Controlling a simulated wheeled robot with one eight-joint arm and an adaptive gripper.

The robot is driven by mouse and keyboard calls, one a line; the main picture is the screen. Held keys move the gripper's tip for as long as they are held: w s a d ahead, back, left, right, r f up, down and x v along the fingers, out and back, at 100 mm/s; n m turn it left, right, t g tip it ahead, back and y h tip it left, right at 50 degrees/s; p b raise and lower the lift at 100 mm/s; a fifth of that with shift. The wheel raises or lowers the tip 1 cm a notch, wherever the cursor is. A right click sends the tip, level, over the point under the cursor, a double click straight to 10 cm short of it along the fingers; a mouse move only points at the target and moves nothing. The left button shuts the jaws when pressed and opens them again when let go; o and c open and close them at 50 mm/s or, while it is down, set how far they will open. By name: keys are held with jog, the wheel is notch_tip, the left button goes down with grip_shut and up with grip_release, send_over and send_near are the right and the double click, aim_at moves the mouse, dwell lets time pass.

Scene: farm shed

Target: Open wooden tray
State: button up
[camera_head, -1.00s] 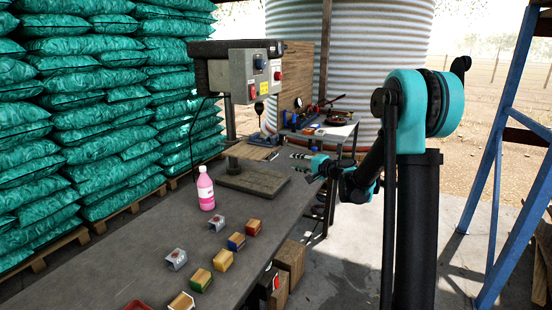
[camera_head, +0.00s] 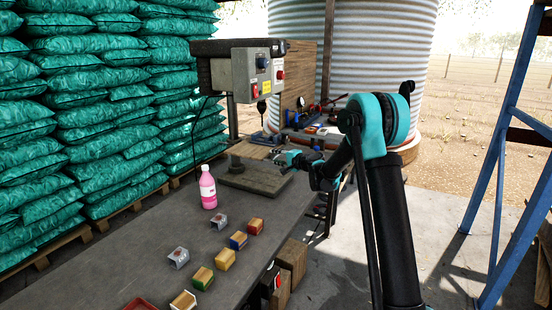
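No thing in view is clearly a wooden tray. A flat wooden board (camera_head: 248,151) sits on the drill press, above its grey base (camera_head: 255,180). Brown wooden boxes (camera_head: 292,258) stand below the right edge of the workbench. My gripper (camera_head: 277,161) is beside the right end of the board, its fingers pointing left. The fingers look spread apart with nothing between them. Whether they touch the board cannot be told from this view.
The drill press (camera_head: 243,70) rises above the workbench (camera_head: 150,235). A pink bottle (camera_head: 208,188) and several small coloured blocks (camera_head: 225,259) stand on the bench. A second table with tools (camera_head: 312,133) is behind my arm. A blue frame (camera_head: 500,170) stands at right.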

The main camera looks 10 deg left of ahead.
jog(key=shift+c, duration=0.5)
grip_shut()
jog(key=s+d, duration=0.5)
jog(key=d, duration=0.9)
jog(key=shift+o, duration=0.5)
grip_release()
jog(key=shift+s, duration=0.1)
